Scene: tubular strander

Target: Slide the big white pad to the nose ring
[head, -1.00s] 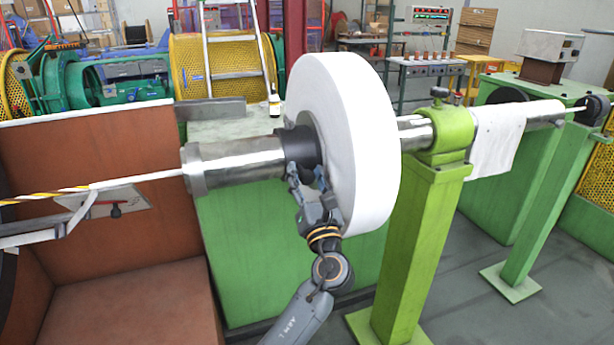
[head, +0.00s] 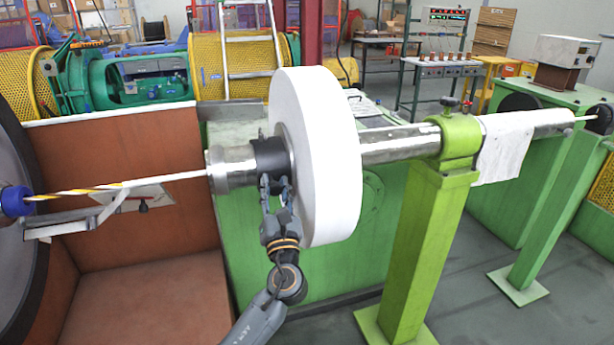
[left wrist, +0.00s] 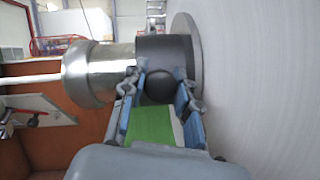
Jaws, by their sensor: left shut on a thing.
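The big white pad (head: 318,155) is a thick upright disc around the metal tube (head: 395,145). A black hub (head: 268,158) sticks out of its left face. The nose ring (head: 217,169) is the wider metal collar at the tube's left end, with a short stretch of bare tube between it and the hub. My left gripper (head: 275,186) is shut on the black hub from below. In the left wrist view the fingers (left wrist: 161,85) straddle the hub (left wrist: 163,65), and the nose ring (left wrist: 88,73) lies left of it. My right gripper is out of view.
A light green stand (head: 425,225) holds the tube to the right of the pad. A white cloth (head: 503,150) hangs over the tube beyond it. A yellow-striped strand (head: 85,190) enters the nose from the left. A brown panel (head: 130,190) stands behind the strand.

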